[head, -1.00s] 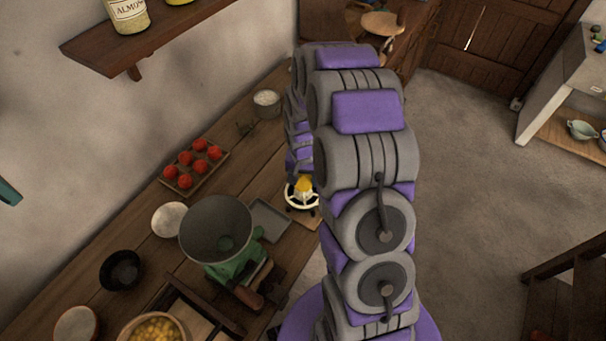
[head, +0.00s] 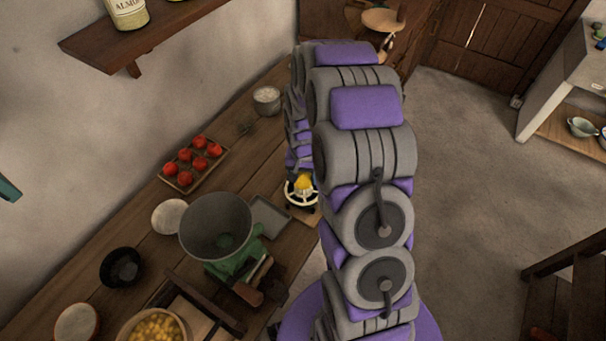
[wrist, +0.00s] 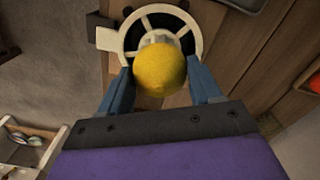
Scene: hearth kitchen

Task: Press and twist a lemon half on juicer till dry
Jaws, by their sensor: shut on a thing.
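The lemon half (wrist: 160,70) is yellow and round, dome side toward the wrist camera. My gripper (wrist: 161,80) is shut on it, one blue finger at each side. The juicer (wrist: 131,40) is a pale ring with spokes and a side tab, directly beyond the lemon in the wrist view; the lemon covers part of its middle. In the head view the lemon (head: 303,182) shows at the juicer (head: 296,201), beside my arm, which hides my fingers there. I cannot tell how firmly the lemon touches the juicer.
A square grey tray (head: 268,217) lies left of the juicer. A green grinder with a wide hopper (head: 216,228) stands nearer. A tray of tomatoes (head: 194,164) and a small pot (head: 267,101) sit farther back on the wooden counter (head: 150,235).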

